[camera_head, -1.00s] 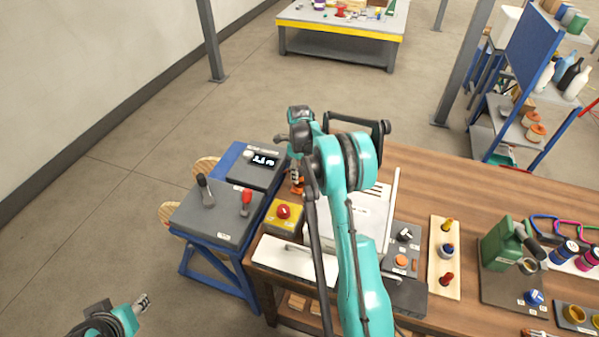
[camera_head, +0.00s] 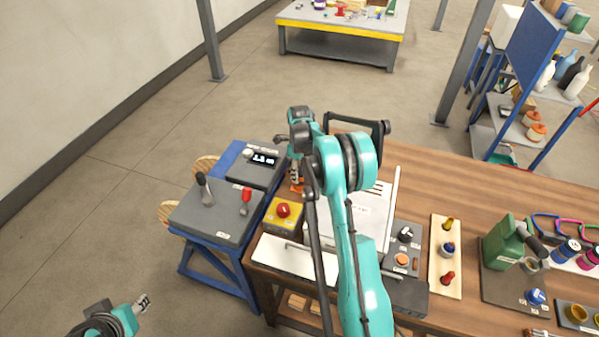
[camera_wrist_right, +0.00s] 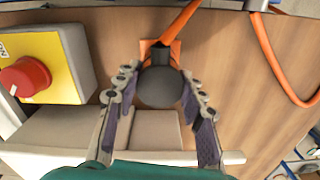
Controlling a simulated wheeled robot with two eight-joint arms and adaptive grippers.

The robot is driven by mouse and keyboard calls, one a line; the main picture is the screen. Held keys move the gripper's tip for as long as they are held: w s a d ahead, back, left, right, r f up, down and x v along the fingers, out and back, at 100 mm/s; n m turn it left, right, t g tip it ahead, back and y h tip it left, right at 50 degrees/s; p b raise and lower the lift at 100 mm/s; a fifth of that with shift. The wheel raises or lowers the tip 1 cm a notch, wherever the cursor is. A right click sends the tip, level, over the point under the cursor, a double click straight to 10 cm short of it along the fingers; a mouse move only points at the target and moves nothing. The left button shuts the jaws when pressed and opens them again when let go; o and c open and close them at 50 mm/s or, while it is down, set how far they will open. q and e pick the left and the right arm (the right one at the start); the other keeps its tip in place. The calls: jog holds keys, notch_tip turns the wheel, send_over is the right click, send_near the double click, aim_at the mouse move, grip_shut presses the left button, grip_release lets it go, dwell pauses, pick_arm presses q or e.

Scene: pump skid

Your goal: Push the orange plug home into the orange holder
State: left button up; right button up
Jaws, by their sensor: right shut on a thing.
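In the right wrist view, a dark round plug end (camera_wrist_right: 160,90) sits between the fingers of my right gripper (camera_wrist_right: 160,82). Orange plastic (camera_wrist_right: 146,50) shows around and behind it, with an orange cable (camera_wrist_right: 178,22) running up from there. The plug and the holder overlap in this view, so I cannot tell how deep the plug sits. In the head view, my right gripper (camera_head: 295,172) is partly hidden by its own arm, with orange parts (camera_head: 296,187) below it. My left gripper (camera_head: 143,301) hangs at the lower left, away from the bench; its jaw state is unclear.
A yellow box with a red button (camera_head: 283,210) stands close to the orange parts. A grey panel with levers (camera_head: 214,215) and a display box (camera_head: 262,160) are to the left. A looped orange cable (camera_wrist_right: 275,65) lies at the right in the wrist view.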

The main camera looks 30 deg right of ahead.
jog(key=shift+f+b, duration=0.85)
jog(key=shift+f, duration=0.4)
jog(key=o, duration=1.4)
jog(key=shift+c, duration=0.2)
jog(key=shift+r, duration=0.1)
notch_tip(320, 180, up, 12)
jog(key=shift+f, duration=0.1)
